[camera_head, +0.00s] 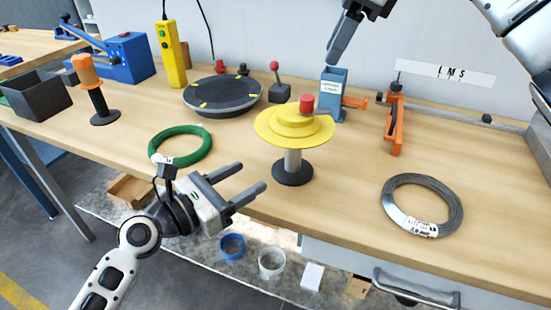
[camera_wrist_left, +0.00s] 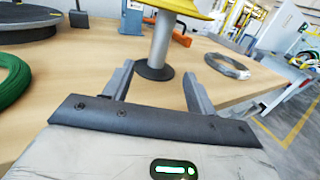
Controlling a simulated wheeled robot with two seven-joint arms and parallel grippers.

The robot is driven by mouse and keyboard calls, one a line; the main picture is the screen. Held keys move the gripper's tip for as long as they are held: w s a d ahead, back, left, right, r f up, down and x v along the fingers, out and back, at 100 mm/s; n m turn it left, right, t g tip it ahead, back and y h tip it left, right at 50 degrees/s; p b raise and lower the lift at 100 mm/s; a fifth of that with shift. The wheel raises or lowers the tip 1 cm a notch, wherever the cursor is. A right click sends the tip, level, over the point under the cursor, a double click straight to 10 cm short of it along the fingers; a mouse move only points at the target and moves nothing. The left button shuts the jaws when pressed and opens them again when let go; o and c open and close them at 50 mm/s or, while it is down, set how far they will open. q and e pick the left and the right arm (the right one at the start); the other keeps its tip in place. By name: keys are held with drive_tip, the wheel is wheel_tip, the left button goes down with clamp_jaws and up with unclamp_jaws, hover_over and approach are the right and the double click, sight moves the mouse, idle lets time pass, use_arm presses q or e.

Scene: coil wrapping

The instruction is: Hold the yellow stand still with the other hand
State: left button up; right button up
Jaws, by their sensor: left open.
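The yellow stand (camera_head: 290,128) stands upright on the workbench, with a wide yellow disc, a grey column, a dark round base and a red knob on top. My left gripper (camera_head: 250,177) is open and empty at the bench's front edge, to the left of the stand and apart from it. In the left wrist view the stand's grey column (camera_wrist_left: 161,42) rises beyond and between the open fingers (camera_wrist_left: 157,72); its top is cut off. My right gripper (camera_head: 338,46) shows partly at the top edge, above and right of the stand; its opening is unclear.
A green coil (camera_head: 181,143) lies left of the stand and a grey wire coil (camera_head: 452,210) lies right. A dark turntable (camera_head: 222,94), a blue holder (camera_head: 331,95) and an orange clamp (camera_head: 395,122) stand behind. Bare bench lies between the stand and grey coil.

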sight(287, 155)
use_arm(q)
drive_tip(key=x, duration=1.3)
drive_tip(key=shift+d, duration=0.1)
clamp_jaws()
drive_tip(key=shift+f, duration=0.1)
idle(0.4)
